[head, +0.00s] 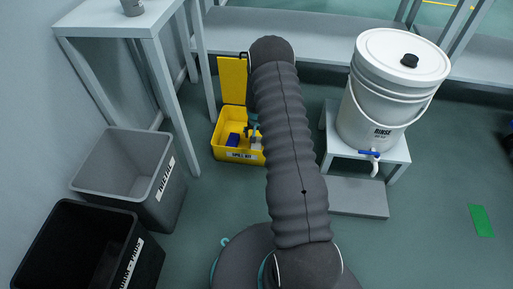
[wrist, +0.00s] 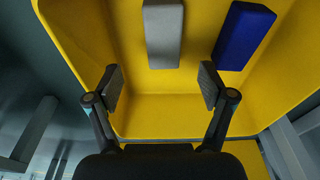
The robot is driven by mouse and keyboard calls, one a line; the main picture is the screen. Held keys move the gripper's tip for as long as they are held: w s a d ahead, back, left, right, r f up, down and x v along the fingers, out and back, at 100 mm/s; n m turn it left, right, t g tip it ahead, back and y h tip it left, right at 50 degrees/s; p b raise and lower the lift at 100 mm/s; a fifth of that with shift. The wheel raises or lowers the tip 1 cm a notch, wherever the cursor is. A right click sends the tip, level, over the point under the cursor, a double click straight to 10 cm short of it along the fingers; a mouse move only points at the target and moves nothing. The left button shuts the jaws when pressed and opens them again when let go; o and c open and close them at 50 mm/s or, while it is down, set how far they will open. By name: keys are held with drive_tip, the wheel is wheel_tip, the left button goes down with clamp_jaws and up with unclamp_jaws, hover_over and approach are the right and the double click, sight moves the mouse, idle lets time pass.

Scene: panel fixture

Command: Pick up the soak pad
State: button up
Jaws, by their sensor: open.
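In the wrist view a grey block (wrist: 163,35) and a blue block (wrist: 243,36) lie side by side in the open yellow spill kit box (wrist: 170,112). Neither block has a readable name, so I cannot tell for certain which is the soak pad. My gripper (wrist: 161,86) is open and empty over the box. The grey block lies ahead of the gap between its fingers, and the blue block is farther right. In the head view the spill kit box (head: 226,153) stands on the floor with its lid raised, and the blue block (head: 233,140) shows inside. My arm hides part of the box.
Left of the box stand a grey bin labelled METAL (head: 130,178) and a black bin (head: 85,245). A white rinse bucket (head: 390,95) with a tap sits on a low stand (head: 398,153) to the right. A grey bench (head: 310,40) runs behind.

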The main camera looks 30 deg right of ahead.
sight(256, 144)
drive_tip(key=shift+w+f+b, duration=0.15)
drive_tip(key=shift+w+f, duration=0.05)
drive_tip(key=shift+f, duration=1.25)
drive_tip(key=shift+w+f+b, duration=0.15)
drive_tip(key=shift+w+f, duration=0.05)
drive_tip(key=shift+f, duration=1.2)
drive_tip(key=shift+w+f+b, duration=0.15)
drive_tip(key=shift+w+f, duration=0.05)
drive_tip(key=shift+f, duration=1.25)
drive_tip(key=c, duration=1)
